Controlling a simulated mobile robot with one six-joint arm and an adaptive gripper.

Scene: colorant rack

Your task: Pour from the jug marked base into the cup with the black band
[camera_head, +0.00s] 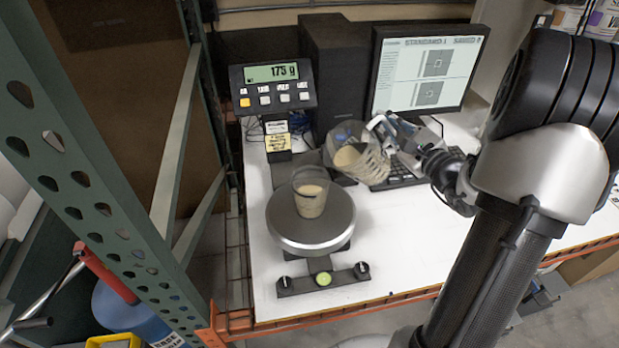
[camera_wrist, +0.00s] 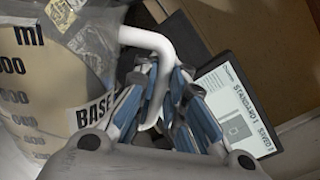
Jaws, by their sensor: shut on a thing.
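My gripper (camera_head: 388,138) is shut on the white handle (camera_wrist: 146,40) of the clear jug marked BASE (camera_wrist: 45,105). In the head view the jug (camera_head: 360,158) is held in the air, tilted with its mouth toward the left, and beige liquid lies inside it. A clear cup (camera_head: 310,194) stands upright on the round scale plate (camera_head: 313,230), left of and below the jug. The cup holds beige liquid and has a dark mark on its side; I cannot make out a full band. No stream of liquid is visible between them.
The scale display (camera_head: 272,73) reads 175 g. A monitor (camera_head: 425,70) and keyboard (camera_head: 405,172) stand behind the jug, beside a dark computer case (camera_head: 340,75). A green rack post (camera_head: 95,150) stands at the left. The white tabletop (camera_head: 400,240) is clear right of the scale.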

